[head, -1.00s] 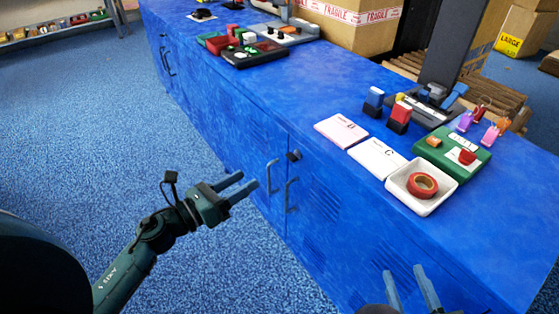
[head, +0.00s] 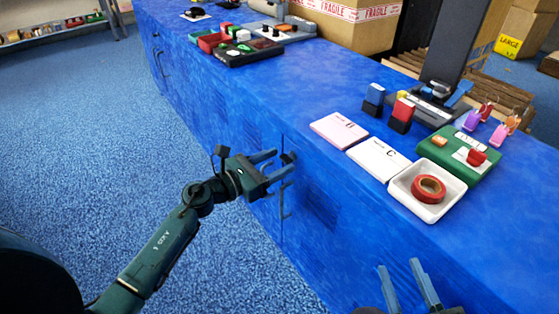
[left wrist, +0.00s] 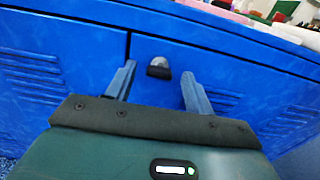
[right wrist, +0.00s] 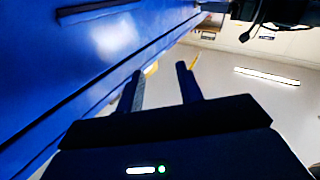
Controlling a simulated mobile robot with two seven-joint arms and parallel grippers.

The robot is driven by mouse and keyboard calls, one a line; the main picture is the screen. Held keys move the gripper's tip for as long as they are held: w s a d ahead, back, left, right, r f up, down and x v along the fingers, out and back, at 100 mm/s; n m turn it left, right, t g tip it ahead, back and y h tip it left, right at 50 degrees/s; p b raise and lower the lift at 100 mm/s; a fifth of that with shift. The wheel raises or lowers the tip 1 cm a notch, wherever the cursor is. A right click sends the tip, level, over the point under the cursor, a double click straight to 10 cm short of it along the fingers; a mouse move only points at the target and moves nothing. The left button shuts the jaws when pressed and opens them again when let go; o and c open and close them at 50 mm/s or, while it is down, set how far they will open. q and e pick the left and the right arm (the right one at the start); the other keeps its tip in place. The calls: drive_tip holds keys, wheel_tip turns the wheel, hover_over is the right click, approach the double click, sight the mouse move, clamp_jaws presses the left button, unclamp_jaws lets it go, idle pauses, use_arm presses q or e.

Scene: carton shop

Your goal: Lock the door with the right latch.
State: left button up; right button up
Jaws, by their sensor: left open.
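A small dark latch knob (head: 288,157) sits near the top of the right door (head: 315,205) of the blue cabinet, close to the door seam. In the left wrist view the latch (left wrist: 158,68) has a grey top and a black lower part. My left gripper (head: 283,161) is open, its fingers pointing at the door with the latch between their tips. In the left wrist view my left fingers (left wrist: 158,72) show gaps on both sides of the latch. My right gripper (head: 398,266) is open and empty in front of the cabinet further right.
A door handle (head: 286,201) lies below the latch, partly behind my left gripper. Blue carpet (head: 90,150) at the left is free.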

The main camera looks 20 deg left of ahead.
use_arm(q)
drive_tip(key=shift+w+d, duration=0.45)
drive_tip(key=shift+w, duration=0.05)
drive_tip(key=shift+c, duration=0.5)
drive_tip(key=c, duration=0.9)
